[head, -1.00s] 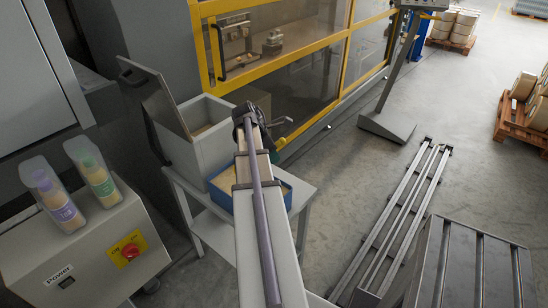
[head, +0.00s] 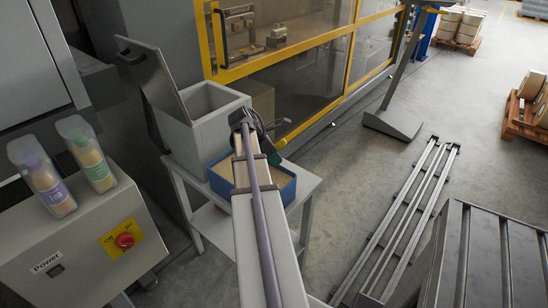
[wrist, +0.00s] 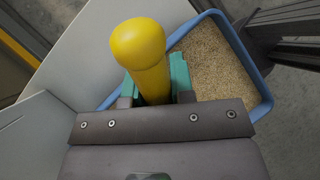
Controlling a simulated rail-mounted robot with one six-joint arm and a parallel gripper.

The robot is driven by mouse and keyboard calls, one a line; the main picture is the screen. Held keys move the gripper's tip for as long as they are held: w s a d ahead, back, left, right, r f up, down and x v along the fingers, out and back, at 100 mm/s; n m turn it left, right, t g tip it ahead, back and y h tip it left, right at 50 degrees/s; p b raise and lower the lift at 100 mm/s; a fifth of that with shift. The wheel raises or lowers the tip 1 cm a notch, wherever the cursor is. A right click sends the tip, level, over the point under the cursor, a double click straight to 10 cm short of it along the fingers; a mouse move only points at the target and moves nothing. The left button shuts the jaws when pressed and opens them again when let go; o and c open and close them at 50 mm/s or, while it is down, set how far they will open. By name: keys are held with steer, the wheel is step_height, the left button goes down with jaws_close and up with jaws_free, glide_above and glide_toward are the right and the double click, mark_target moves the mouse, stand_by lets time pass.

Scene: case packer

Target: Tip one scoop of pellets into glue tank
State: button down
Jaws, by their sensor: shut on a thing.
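The glue tank (head: 222,135) is a grey, open-topped box with its dark-edged lid (head: 155,82) tilted up at the left. A blue bin (head: 284,194) of tan pellets stands beside it, partly behind my arm. My gripper (head: 279,143) is at the tank's right, by the bin. In the wrist view, the teal fingers of my gripper (wrist: 155,90) are shut on the yellow handle of the scoop (wrist: 138,45). The blue bin (wrist: 240,60) with pellets (wrist: 212,65) lies below and to the right. The scoop's bowl is hidden, so I cannot see its load.
The tank and bin are on a light table (head: 305,185). A yellow-framed machine enclosure (head: 290,60) stands behind. A grey control box (head: 90,240) with two bottles is at left.

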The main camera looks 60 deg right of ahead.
steer(key=shift+f, duration=0.25)
step_height(320, 180, up, 9)
steer(key=p, duration=0.9)
steer(key=shift+r, duration=0.2)
steer(key=shift+f, duration=0.15)
